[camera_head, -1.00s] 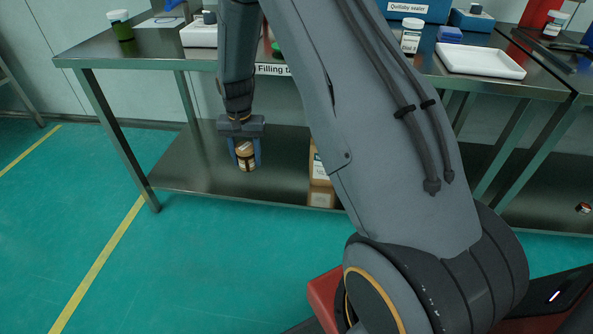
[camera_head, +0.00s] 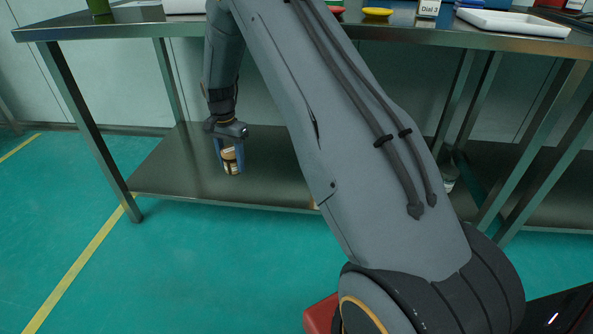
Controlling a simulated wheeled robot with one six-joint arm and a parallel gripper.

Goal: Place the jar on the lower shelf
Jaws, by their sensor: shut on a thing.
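A small jar (camera_head: 230,158) with a tan body and a pale label is between the blue fingers of my gripper (camera_head: 229,160), which is shut on it. The gripper points down over the lower shelf (camera_head: 180,165), a bare metal sheet under the steel table. The jar looks upright or slightly tilted. Whether its base touches the shelf or hangs just above it, I cannot tell. My arm hides the right part of the shelf.
The table top (camera_head: 130,27) runs above the lower shelf, with its front edge over my gripper. A table leg (camera_head: 90,130) stands at the left. A white tray (camera_head: 513,22) and a yellow dish (camera_head: 377,12) are on the top. Green floor lies in front.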

